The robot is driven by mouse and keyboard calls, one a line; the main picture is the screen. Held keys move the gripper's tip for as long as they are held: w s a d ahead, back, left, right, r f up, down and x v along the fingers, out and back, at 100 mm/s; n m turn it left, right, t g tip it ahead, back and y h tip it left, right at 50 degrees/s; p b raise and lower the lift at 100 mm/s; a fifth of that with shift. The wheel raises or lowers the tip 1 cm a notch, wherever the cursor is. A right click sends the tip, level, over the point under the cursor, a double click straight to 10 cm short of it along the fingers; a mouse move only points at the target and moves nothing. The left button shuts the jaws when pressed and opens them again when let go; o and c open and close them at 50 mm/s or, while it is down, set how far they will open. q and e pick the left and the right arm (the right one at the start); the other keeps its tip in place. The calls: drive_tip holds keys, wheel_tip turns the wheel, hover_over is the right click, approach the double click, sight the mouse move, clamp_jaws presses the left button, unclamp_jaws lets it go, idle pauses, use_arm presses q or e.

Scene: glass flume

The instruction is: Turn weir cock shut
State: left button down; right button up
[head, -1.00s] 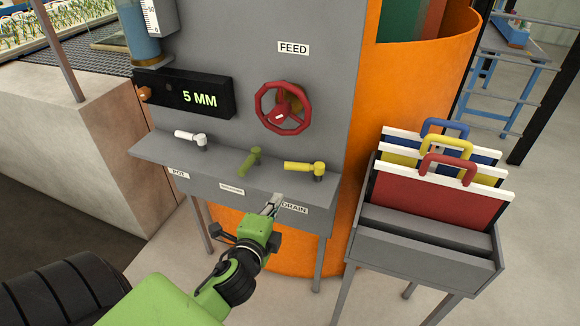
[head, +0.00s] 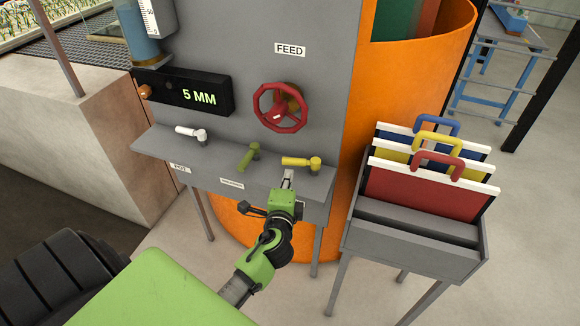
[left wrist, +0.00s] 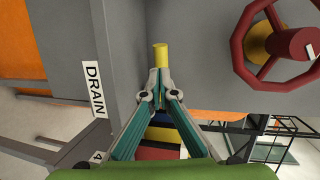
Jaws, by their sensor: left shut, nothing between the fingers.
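Three cocks stand on the grey ledge in the head view: a white one (head: 190,133), a green one (head: 248,156) and a yellow one (head: 301,162). Their small front labels are too blurred to show which is the weir cock. In the head view, the white and yellow handles lie sideways; the green handle points toward the front. My left gripper (head: 288,174) is shut and empty, with its tips just in front of the yellow cock. In the left wrist view, the yellow cock (left wrist: 160,54) shows just beyond the fingertips (left wrist: 159,76); contact is unclear.
A red handwheel (head: 281,107) under a FEED label is on the panel above the ledge. A display (head: 182,93) reads 5 MM. The DRAIN label (left wrist: 95,89) is on the ledge front. A grey rack (head: 415,229) with colored boards stands to the right.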

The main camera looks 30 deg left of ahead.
sight(288, 163)
use_arm(q)
drive_tip(key=shift+p+x, duration=0.35)
drive_tip(key=shift+x, duration=1.6)
drive_tip(key=shift+w+a+b, duration=0.3)
drive_tip(key=shift+w+a, duration=0.4)
drive_tip(key=shift+a, duration=0.15)
drive_tip(key=shift+s, duration=0.1)
